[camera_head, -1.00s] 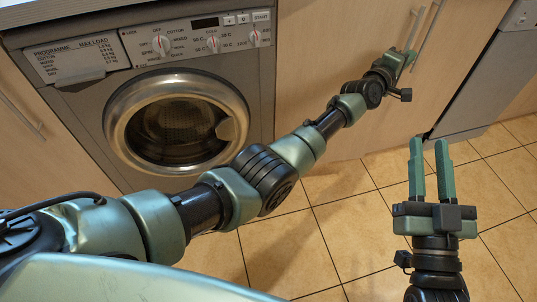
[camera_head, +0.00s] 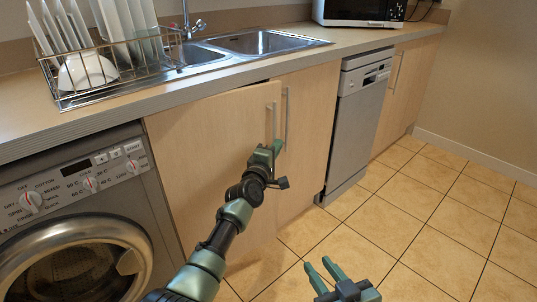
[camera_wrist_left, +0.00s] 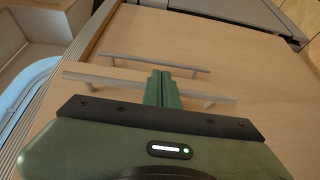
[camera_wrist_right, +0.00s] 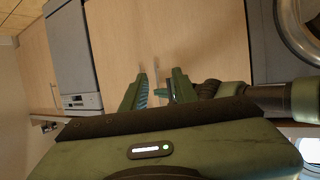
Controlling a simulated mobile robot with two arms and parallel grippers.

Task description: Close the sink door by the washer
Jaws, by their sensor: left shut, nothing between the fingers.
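The sink door by the washer (camera_head: 205,135) is a pale wood panel with an upright bar handle (camera_head: 271,122). A thin dark gap shows along its top right, so it looks slightly ajar. My left gripper (camera_head: 270,152) is at the lower end of that handle. In the left wrist view its fingers (camera_wrist_left: 162,88) are together and cross in front of the nearer handle bar (camera_wrist_left: 110,81); contact with the door is unclear. My right gripper (camera_head: 318,264) is open and empty, low over the floor and apart from the door. Its spread fingers also show in the right wrist view (camera_wrist_right: 158,92).
The washer (camera_head: 75,190) stands left of the door. A second sink door (camera_head: 305,95) and a grey dishwasher (camera_head: 357,120) are to the right. The sink (camera_head: 265,42) and dish rack (camera_head: 110,70) are above. The tiled floor (camera_head: 430,225) at right is clear.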

